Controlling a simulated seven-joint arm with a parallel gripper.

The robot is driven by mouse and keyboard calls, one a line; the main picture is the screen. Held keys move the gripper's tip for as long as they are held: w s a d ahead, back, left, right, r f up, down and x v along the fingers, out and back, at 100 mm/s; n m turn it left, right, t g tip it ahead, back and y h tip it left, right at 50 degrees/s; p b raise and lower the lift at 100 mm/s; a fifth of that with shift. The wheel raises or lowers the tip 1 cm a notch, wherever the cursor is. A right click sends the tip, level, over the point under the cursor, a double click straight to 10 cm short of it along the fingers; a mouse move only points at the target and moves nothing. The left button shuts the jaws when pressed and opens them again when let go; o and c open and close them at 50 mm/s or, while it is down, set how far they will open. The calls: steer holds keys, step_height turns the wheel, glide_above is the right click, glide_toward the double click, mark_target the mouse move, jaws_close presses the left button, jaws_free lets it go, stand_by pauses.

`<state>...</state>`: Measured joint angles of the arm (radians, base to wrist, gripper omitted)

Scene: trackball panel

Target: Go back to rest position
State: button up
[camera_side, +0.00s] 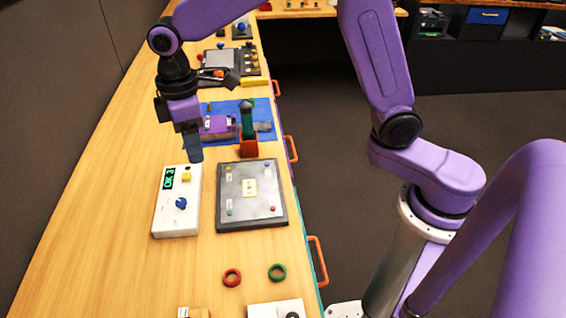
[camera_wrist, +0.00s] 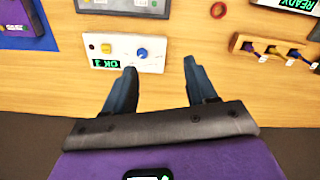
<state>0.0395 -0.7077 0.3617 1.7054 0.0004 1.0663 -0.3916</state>
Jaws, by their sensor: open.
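My gripper (camera_side: 195,157) is open and empty, pointing down over the far end of the white panel in the side view. In the wrist view my gripper (camera_wrist: 160,66) shows two blue-grey fingers spread apart, with nothing between the tips. The white panel (camera_side: 168,226) carries a green display (camera_side: 169,179) reading "OK 3", a yellow button (camera_side: 186,177) and a blue knob or ball (camera_side: 181,203). The white panel (camera_wrist: 153,65) also shows in the wrist view, ahead of the left finger. I cannot tell the exact height of the fingertips above it.
A dark panel (camera_side: 239,215) lies right of the white one. A blue mat (camera_side: 262,112) with a red box (camera_side: 249,149) is beyond. A red ring (camera_side: 232,277) and a green ring (camera_side: 277,272) lie nearer. A hook rack (camera_wrist: 252,56) shows in the wrist view. The table's left side is clear.

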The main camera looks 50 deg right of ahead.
steer(key=s+d, duration=0.8)
steer(key=s, duration=0.5)
steer(key=s+d, duration=0.9)
steer(key=s, duration=0.4)
steer(key=shift+s+d+f, duration=0.3)
steer(key=shift+s+f, duration=0.1)
steer(key=shift+f, duration=0.05)
